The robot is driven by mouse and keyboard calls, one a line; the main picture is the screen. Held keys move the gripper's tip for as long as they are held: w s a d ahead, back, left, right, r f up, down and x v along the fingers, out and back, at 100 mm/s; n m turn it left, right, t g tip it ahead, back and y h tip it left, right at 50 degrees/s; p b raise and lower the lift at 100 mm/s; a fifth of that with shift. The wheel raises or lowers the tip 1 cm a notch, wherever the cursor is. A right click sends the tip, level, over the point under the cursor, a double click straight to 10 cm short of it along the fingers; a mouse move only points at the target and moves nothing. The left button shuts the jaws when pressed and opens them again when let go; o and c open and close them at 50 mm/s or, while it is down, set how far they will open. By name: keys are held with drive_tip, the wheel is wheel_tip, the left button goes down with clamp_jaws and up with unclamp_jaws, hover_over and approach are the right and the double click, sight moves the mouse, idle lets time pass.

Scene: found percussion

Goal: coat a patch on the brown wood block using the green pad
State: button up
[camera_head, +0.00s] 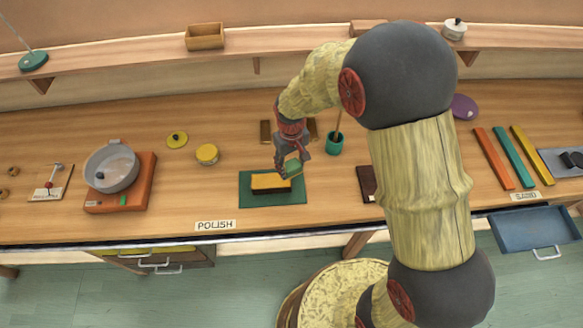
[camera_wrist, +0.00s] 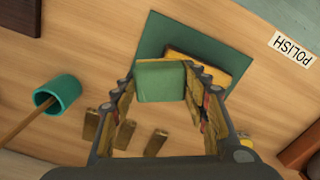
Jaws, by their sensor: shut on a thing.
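My gripper (camera_head: 290,168) is shut on the green pad (camera_wrist: 160,82), a green block held between the two fingers in the wrist view. The pad is just above or at one end of a yellow-brown block with dark sides (camera_head: 268,183), which seems to be the brown wood block. This block lies on a dark green mat (camera_head: 250,200) behind the POLISH label. In the wrist view the pad hides part of the block (camera_wrist: 238,62), and I cannot tell whether they touch. No coated patch can be made out.
A teal cup (camera_head: 333,148) with a stick stands right of my gripper, and small brown bars (camera_head: 265,131) lie behind it. A yellow tin (camera_head: 207,154) and an orange scale (camera_head: 140,190) are to the left. Bare table lies between the tin and the mat.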

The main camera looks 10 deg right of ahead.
drive_tip(key=shift+r+p, duration=0.7)
drive_tip(key=shift+r, duration=0.8)
